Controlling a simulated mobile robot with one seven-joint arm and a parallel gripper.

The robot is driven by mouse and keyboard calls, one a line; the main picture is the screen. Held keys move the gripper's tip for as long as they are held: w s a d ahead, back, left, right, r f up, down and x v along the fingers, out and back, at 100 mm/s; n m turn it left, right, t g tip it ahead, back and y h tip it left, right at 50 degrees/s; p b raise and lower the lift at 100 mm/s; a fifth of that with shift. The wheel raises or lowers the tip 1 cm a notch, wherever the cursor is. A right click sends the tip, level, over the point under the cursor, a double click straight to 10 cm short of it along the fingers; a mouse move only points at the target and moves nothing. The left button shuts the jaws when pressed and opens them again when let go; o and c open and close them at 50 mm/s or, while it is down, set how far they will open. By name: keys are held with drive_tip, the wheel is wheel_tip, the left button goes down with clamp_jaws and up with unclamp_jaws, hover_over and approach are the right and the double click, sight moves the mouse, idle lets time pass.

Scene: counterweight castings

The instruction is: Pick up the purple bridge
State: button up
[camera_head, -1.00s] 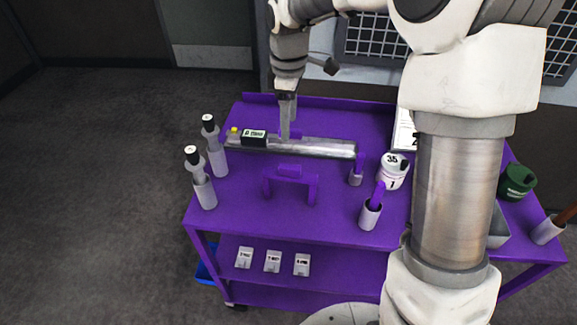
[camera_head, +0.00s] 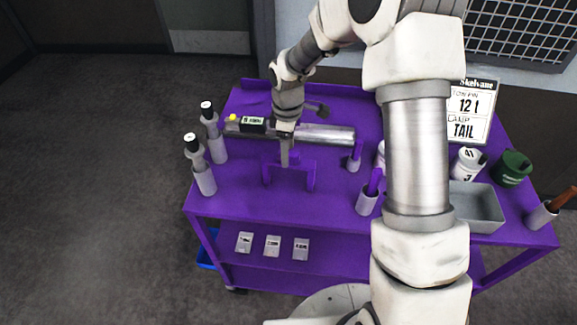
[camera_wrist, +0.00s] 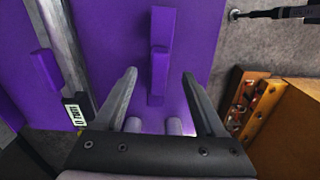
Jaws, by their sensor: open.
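The purple bridge (camera_head: 302,168) stands on the purple cart top (camera_head: 235,205), in front of the metal rail. It has a crossbar on two legs, and my gripper hides part of it in the head view. My gripper (camera_head: 285,164) points down over the bridge's crossbar. In the wrist view, my gripper (camera_wrist: 160,82) is open with its two fingers apart. A purple bar that looks like the bridge (camera_wrist: 162,30) lies ahead and between the fingertips there. I cannot tell the height left between fingertips and bridge.
The metal rail (camera_head: 325,133) carries a labelled black block (camera_head: 252,124). Two bottles (camera_head: 203,178) stand at the left edge. White cups with purple handles (camera_head: 367,203) stand right of the bridge. A grey tray (camera_head: 478,205) and green pot (camera_head: 513,168) are farther right.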

drive_tip(key=shift+w+d+f, duration=0.1)
drive_tip(key=shift+f, duration=1.65)
clamp_jaws()
